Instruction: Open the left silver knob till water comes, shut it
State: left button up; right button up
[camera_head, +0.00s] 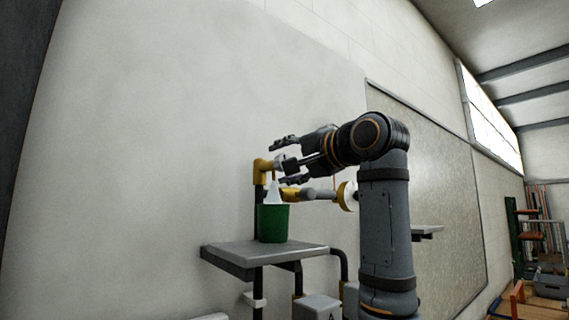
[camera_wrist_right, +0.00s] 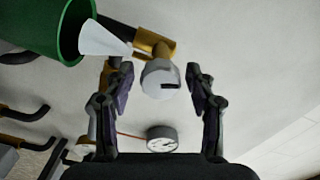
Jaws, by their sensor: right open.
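The silver knob (camera_wrist_right: 160,80) sits on the end of a brass valve (camera_wrist_right: 154,43); in the head view the brass valve (camera_head: 263,166) is on the wall pipe. My right gripper (camera_head: 283,161) is open, and in the wrist view its fingers (camera_wrist_right: 158,72) stand on either side of the knob with gaps showing. A white cone (camera_head: 273,193) spreads from the valve's outlet toward a green bucket (camera_head: 273,224) and looks like running water; it also shows in the wrist view (camera_wrist_right: 104,40). My left gripper is not in view.
The bucket stands on a grey shelf (camera_head: 240,250). A round gauge (camera_wrist_right: 162,138) is beyond the knob in the wrist view. A pipe fitting with a yellow-rimmed disc (camera_head: 347,196) lies below my right wrist. The pale wall (camera_head: 150,130) left of the valve is clear.

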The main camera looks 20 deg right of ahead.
jog(key=v, duration=1.2)
